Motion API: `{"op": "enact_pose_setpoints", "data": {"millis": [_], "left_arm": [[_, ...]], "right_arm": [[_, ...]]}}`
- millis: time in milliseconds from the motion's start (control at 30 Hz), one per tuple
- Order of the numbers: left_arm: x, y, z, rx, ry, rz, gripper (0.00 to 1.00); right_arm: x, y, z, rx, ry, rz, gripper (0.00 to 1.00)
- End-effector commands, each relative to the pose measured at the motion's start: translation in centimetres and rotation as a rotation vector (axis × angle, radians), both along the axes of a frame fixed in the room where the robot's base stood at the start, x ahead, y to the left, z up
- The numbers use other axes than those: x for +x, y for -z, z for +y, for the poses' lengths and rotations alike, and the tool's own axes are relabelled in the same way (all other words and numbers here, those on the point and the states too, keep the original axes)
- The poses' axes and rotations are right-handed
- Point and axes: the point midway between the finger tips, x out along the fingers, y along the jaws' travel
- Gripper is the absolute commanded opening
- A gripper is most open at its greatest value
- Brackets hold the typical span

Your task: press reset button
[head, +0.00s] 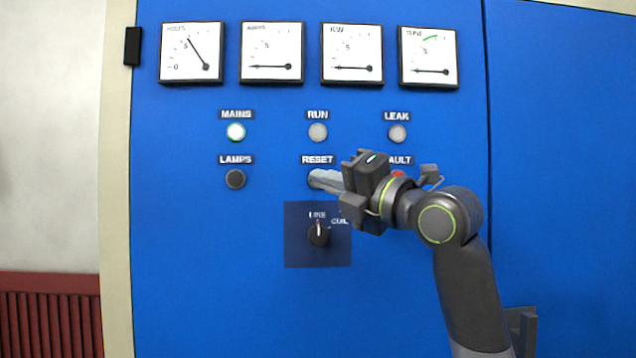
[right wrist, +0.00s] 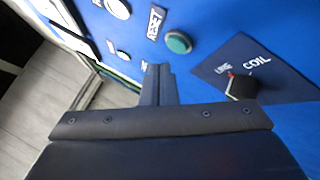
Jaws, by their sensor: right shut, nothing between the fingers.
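The reset button (right wrist: 178,42) shows in the right wrist view as a round green button on the blue panel beside the RESET label (right wrist: 155,23). In the head view it is mostly hidden by my right gripper, just under the RESET label (head: 318,160). My right gripper (head: 318,179) is shut and empty, its fingertips pointing at the panel. In the right wrist view the shut fingertips (right wrist: 158,68) lie below and left of the button in the picture, with blue panel between. Whether they touch the panel cannot be told. My left gripper is not in view.
A black selector knob (head: 318,236) on a dark plate sits below the button. The black LAMPS button (head: 235,179) is to the left. A red FAULT button (head: 397,174) is partly behind my gripper. The MAINS lamp (head: 236,132) glows; several gauges (head: 191,53) line the top.

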Motion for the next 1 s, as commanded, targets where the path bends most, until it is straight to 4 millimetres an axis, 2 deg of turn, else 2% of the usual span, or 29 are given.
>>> {"op": "enact_pose_setpoints", "data": {"millis": [100,400,1000], "left_arm": [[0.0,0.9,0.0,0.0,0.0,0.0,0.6],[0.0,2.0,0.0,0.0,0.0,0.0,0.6],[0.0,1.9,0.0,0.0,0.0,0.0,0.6]], "right_arm": [[-1.3,0.2,0.0,-0.001,0.0,-0.005,0.0],[-3.9,0.1,0.0,0.0,0.0,-0.003,0.0],[-4.1,0.0,0.0,0.001,0.0,-0.001,0.0]]}}
